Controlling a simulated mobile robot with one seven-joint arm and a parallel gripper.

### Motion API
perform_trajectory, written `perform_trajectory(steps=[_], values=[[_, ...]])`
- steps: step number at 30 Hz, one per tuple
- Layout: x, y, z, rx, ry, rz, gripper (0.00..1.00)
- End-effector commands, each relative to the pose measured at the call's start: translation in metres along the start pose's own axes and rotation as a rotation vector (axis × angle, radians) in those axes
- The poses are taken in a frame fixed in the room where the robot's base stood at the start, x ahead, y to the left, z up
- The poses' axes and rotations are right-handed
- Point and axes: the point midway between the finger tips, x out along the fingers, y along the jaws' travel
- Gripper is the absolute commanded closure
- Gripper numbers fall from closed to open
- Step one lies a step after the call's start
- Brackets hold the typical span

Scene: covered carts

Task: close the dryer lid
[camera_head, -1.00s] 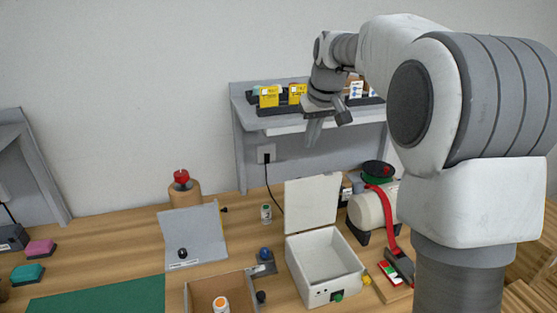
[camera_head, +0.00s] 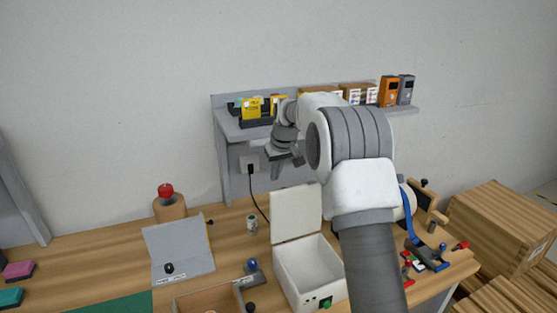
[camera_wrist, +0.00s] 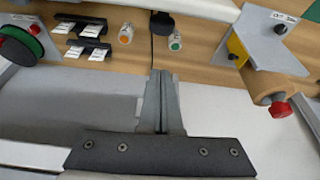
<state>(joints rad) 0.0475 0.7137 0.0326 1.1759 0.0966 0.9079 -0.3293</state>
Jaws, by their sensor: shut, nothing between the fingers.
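The dryer looks to be the white box (camera_head: 309,272) on the wooden table in the head view. Its white lid (camera_head: 296,213) stands upright along the back edge, so the box is open and its inside shows. Knobs, one green, sit on its front. My gripper (camera_head: 276,176) is in the air behind and above the lid, pointing down in front of the shelf. In the wrist view its fingers (camera_wrist: 161,78) are together with nothing between them. The dryer is not clearly identifiable in the wrist view.
A wall shelf (camera_head: 240,128) with boxes is close behind my gripper. A grey hinged panel (camera_head: 180,249), a wooden post with a red ball (camera_head: 167,192) and a small jar (camera_head: 252,224) stand left of the dryer. A black cable (camera_head: 256,195) hangs from a wall socket.

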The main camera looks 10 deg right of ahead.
Motion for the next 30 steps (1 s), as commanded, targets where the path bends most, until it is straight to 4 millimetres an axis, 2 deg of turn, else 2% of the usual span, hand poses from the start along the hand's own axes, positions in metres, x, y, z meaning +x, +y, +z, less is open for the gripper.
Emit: perform_trajectory(steps=[1, 2, 9, 15, 30], values=[[0.011, 0.0, 0.0, 0.0, -0.004, -0.001, 1.0], [0.013, 0.0, 0.001, 0.001, -0.001, 0.0, 1.0], [0.001, 0.0, 0.025, 0.001, 0.0, 0.0, 1.0], [-0.002, 0.001, 0.036, 0.001, 0.0, 0.0, 1.0], [-0.002, 0.0, 0.038, 0.001, 0.003, 0.001, 1.0]])
